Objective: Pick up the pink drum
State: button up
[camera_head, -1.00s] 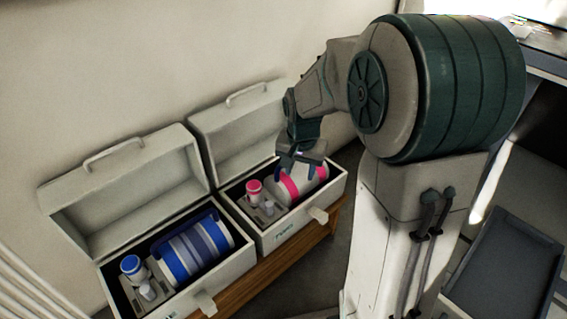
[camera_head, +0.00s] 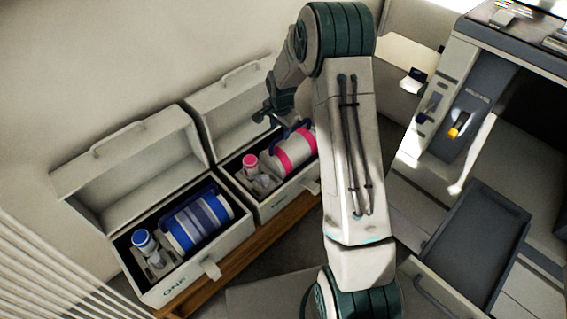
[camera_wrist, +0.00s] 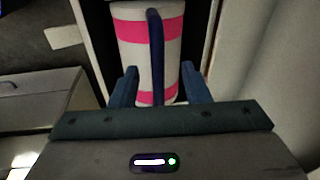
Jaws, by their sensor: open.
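The pink drum (camera_head: 291,152), white with pink bands, lies on its side in the right-hand open box (camera_head: 262,212) in the head view. In the wrist view the drum (camera_wrist: 134,52) shows a dark blue handle (camera_wrist: 155,50) running along it. My gripper (camera_wrist: 160,84) is open. In the head view my gripper (camera_head: 279,118) is at the drum's upper side, and my arm hides the drum's right end.
A small pink-capped bottle (camera_head: 250,164) stands beside the drum in the same box. The left-hand open box (camera_head: 235,257) holds a blue-banded drum (camera_head: 197,222) and a blue-capped bottle (camera_head: 144,241). Both lids stand raised behind. A dark tray (camera_head: 478,235) is at the right.

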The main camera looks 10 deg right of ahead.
aim_at(279, 137)
jog(key=f, duration=0.2)
jog(key=f+b, duration=0.1)
jog(key=f, duration=0.1)
jog(key=f+b, duration=0.1)
jog(key=f, duration=0.2)
jog(key=shift+w+a, duration=0.1)
jog(key=shift+w, duration=0.25)
grip_shut()
dwell(1.0)
